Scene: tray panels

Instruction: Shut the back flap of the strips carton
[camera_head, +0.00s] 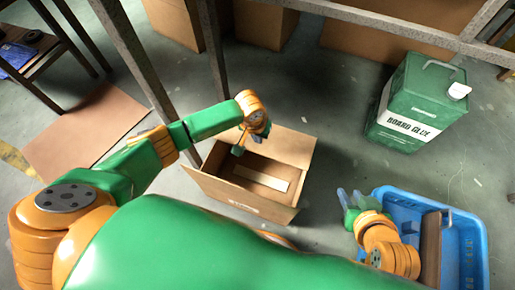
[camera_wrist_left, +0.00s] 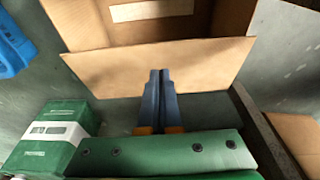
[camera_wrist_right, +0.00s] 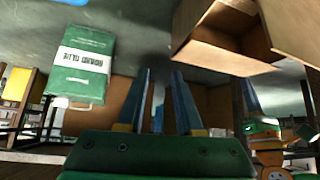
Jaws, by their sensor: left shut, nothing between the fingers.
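The strips carton (camera_head: 292,207) is an open brown box on the floor, with a pale strip (camera_head: 262,178) lying inside. Its back flap (camera_head: 290,147) is open on the far side; in the left wrist view the flap (camera_wrist_left: 110,72) spans the middle. My left gripper (camera_head: 265,130) is shut and empty at the back flap. In the left wrist view its fingertips (camera_wrist_left: 160,72) overlap the flap; I cannot tell whether they touch. My right gripper (camera_head: 352,198) is open and empty, right of the carton by the blue crate. The carton (camera_wrist_right: 215,50) also shows in the right wrist view.
A blue crate (camera_head: 478,235) with a brown piece inside stands at the right. A green board glue can (camera_head: 415,100) stands behind it. Metal frame posts (camera_head: 140,60) rise behind my left arm. A flat cardboard sheet (camera_head: 85,135) lies at the left.

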